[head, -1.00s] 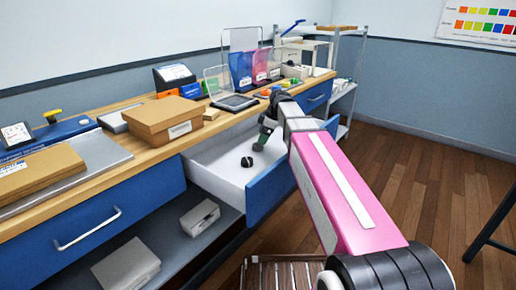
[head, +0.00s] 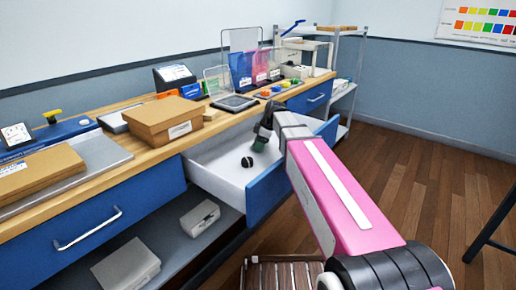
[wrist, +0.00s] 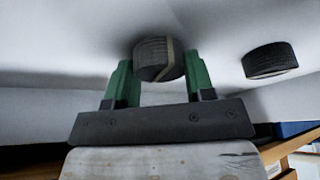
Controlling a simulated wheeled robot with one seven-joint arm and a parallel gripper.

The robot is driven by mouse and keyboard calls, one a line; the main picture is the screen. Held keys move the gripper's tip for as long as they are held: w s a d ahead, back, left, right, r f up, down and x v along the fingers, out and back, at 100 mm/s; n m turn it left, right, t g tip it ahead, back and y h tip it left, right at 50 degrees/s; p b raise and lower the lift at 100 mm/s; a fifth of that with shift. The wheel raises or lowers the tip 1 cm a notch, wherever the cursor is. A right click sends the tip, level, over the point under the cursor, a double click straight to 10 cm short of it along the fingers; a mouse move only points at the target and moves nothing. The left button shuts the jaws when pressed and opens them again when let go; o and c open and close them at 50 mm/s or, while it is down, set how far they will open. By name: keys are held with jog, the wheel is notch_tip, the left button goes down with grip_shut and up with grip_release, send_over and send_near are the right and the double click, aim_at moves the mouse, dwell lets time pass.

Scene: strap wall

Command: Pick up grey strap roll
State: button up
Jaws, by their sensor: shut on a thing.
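My gripper (wrist: 158,82) has green fingers and is shut on the grey strap roll (wrist: 158,58), a dark grey ribbed roll with a pale tan band. The roll sits between the two fingertips in the wrist view. In the head view my gripper (head: 261,140) is over the open white drawer, and I cannot clearly make out the held roll there. A second, black roll (wrist: 270,60) lies apart to the right in the wrist view. It also shows in the drawer in the head view (head: 247,161).
The open drawer (head: 215,174) has a blue front (head: 268,193) close to my arm. The wooden bench above holds a cardboard box (head: 165,118), a tablet (head: 235,103) and clear stands. Grey boxes sit on the shelf below. The floor at right is mostly free.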

notch_tip(320, 180, up, 18)
dwell(1.0)
